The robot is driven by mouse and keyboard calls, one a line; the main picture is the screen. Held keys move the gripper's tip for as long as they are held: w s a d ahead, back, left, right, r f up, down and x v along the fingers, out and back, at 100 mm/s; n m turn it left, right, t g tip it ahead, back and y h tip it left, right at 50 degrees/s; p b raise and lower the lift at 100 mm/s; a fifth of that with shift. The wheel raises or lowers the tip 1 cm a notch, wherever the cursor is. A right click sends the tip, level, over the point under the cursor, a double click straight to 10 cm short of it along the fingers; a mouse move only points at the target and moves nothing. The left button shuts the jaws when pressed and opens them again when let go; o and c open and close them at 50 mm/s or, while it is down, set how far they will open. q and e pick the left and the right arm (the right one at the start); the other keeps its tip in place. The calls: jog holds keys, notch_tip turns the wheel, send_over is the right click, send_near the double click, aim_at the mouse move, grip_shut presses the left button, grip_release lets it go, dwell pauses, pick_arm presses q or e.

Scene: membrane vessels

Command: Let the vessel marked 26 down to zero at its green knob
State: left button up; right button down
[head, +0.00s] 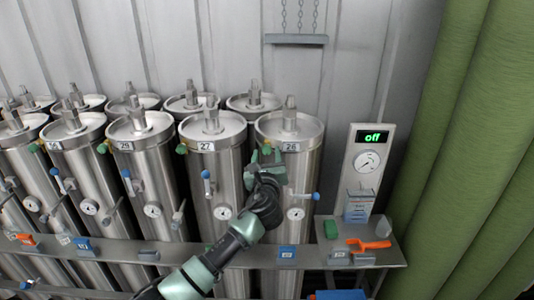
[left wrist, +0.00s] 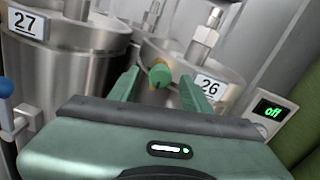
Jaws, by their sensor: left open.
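The vessel marked 26 (head: 275,200) is a steel cylinder at the right end of the front row; its label (left wrist: 209,86) also shows in the left wrist view. Its green knob (left wrist: 160,74) sticks out near the top, left of the label. My left gripper (head: 266,162) is in front of the vessel's upper part. In the left wrist view its two green fingers (left wrist: 158,90) are open, one on each side of the knob. I cannot tell whether they touch it. The vessel's round gauge (head: 295,214) is visible, but its reading is too small. My right gripper is out of view.
The vessel marked 27 (head: 206,175) stands close on the left, with a blue-handled lever (head: 207,182). A shelf (head: 210,255) runs along the front, with an orange tool (head: 369,245) at its right. A panel (head: 372,160) reads "off". Green curtain-like columns (head: 450,130) bound the right.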

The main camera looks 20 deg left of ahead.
pick_arm(q)
grip_shut()
jog(key=shift+n, duration=0.3)
jog(key=n+b, duration=0.2)
jog(key=n, duration=0.2)
jog(key=shift+f+n+b, duration=0.15)
jog(key=shift+n+b, duration=0.15)
jog(key=shift+b, duration=0.1)
jog(key=n+b, duration=0.3)
jog(key=n, duration=0.2)
jog(key=shift+d, duration=0.1)
jog(key=n+b, duration=0.3)
jog(key=n, duration=0.3)
jog(key=shift+n, duration=0.4)
jog(key=shift+r+n+b, duration=0.2)
jog(key=shift+n+b, duration=1.1)
jog(key=shift+n, duration=0.9)
